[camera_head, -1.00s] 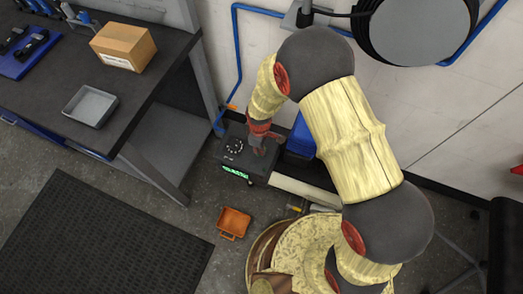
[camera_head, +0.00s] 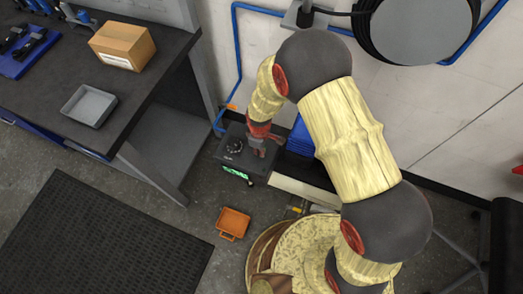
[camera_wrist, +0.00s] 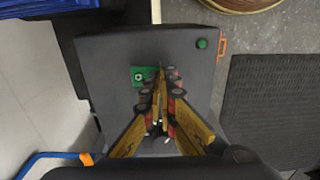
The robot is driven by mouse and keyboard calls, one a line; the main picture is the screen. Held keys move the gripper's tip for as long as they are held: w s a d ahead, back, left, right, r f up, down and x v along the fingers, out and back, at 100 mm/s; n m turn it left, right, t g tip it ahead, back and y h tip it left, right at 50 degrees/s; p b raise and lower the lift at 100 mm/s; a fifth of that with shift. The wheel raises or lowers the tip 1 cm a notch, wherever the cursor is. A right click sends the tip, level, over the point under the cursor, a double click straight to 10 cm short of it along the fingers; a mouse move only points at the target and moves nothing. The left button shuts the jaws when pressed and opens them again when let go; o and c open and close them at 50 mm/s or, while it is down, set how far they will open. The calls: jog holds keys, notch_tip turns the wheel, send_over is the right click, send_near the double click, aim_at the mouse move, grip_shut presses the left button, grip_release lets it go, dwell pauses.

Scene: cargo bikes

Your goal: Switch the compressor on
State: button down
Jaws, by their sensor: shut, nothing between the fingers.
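A dark box that looks like the compressor (camera_head: 230,160) stands on the floor by the wall, with a round dial on top and a lit green strip on its front. In the wrist view the box top (camera_wrist: 110,50) fills the middle. It carries a green square plate (camera_wrist: 138,77) with a small switch-like part and a round green knob (camera_wrist: 202,43) near a corner. My gripper (camera_wrist: 160,72) is shut and empty, its fingertips just beside the green plate; contact cannot be told. In the head view my gripper (camera_head: 258,152) points down over the box's right part.
A workbench (camera_head: 150,60) with a cardboard box (camera_head: 122,45) and grey tray (camera_head: 89,105) stands left. A blue bin (camera_head: 300,138) is right of the compressor. An orange tray (camera_head: 234,222) lies on the floor in front. A blue hose (camera_head: 237,50) runs along the wall.

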jog(key=shift+r+p, duration=2.65)
jog(key=shift+r, duration=0.85)
jog(key=shift+f, duration=0.1)
jog(key=shift+s+d+m, duration=0.15)
jog(key=shift+s+m, duration=0.1)
jog(key=shift+m, duration=0.15)
jog(key=s+d+m+g, duration=0.1)
jog(key=s+d+m, duration=0.1)
jog(key=s, duration=0.2)
jog(key=s+d+r+m+t, duration=0.2)
jog(key=d+r, duration=0.4)
jog(key=r, duration=0.8)
jog(key=s+d+r+m+t, duration=0.2)
jog(key=s+d+r+m, duration=0.3)
jog(key=r, duration=1)
jog(key=s+d+r+m+t, duration=0.2)
jog(key=s+d+r+m, duration=0.2)
jog(key=d+r, duration=0.4)
notch_tip(320, 180, up, 6)
jog(key=shift+d+r+t, duration=0.25)
jog(key=shift+t, duration=0.05)
